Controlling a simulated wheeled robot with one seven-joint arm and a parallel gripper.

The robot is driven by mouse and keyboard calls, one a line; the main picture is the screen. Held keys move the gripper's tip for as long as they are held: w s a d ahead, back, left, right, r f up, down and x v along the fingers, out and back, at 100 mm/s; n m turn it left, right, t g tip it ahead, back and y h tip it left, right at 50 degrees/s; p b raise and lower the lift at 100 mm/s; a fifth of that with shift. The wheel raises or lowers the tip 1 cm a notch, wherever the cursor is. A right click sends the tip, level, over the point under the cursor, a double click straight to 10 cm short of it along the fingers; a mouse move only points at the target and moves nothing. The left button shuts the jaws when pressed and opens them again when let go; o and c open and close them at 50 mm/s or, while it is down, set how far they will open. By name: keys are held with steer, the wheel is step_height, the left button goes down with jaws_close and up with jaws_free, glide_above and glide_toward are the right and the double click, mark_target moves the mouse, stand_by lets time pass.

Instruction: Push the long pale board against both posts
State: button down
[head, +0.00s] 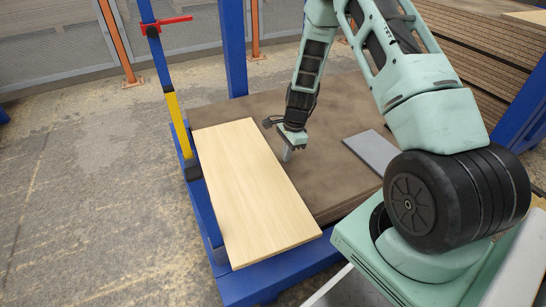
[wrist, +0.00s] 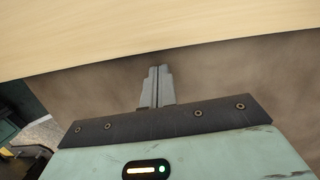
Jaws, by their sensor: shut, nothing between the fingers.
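The long pale board (head: 250,190) lies flat along the left side of a brown sheet stack (head: 220,112), its near end reaching past the stack's front. In the wrist view the board (wrist: 150,22) spans the top. My gripper (head: 287,156) is shut and empty, pointing down just right of the board's right long edge. In the wrist view its fingertips (wrist: 158,69) stop a little short of the board's edge, over brown surface. A blue post with a yellow part (head: 174,108) stands at the board's left edge; I cannot tell if they touch. Another blue post (head: 233,50) stands behind the stack.
A grey plate (head: 371,150) lies on the stack to the right of my gripper. A red bar (head: 167,22) sticks out from the left post. A mesh fence with orange posts (head: 118,42) stands behind. Tall sheet piles (head: 480,50) fill the back right.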

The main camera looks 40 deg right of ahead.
mark_target(276, 162)
steer(key=shift+w+a+p, duration=0.15)
steer(key=shift+a+p, duration=0.1)
steer(key=shift+a, duration=0.65)
steer(key=shift+w+a+p, duration=0.15)
steer(key=shift+a+p, duration=0.05)
steer(key=shift+a, duration=0.7)
steer(key=shift+s+d, duration=0.25)
steer(key=shift+d, duration=1.05)
step_height(276, 162, up, 7)
steer(key=p, duration=0.7)
steer(key=shift+d, duration=0.15)
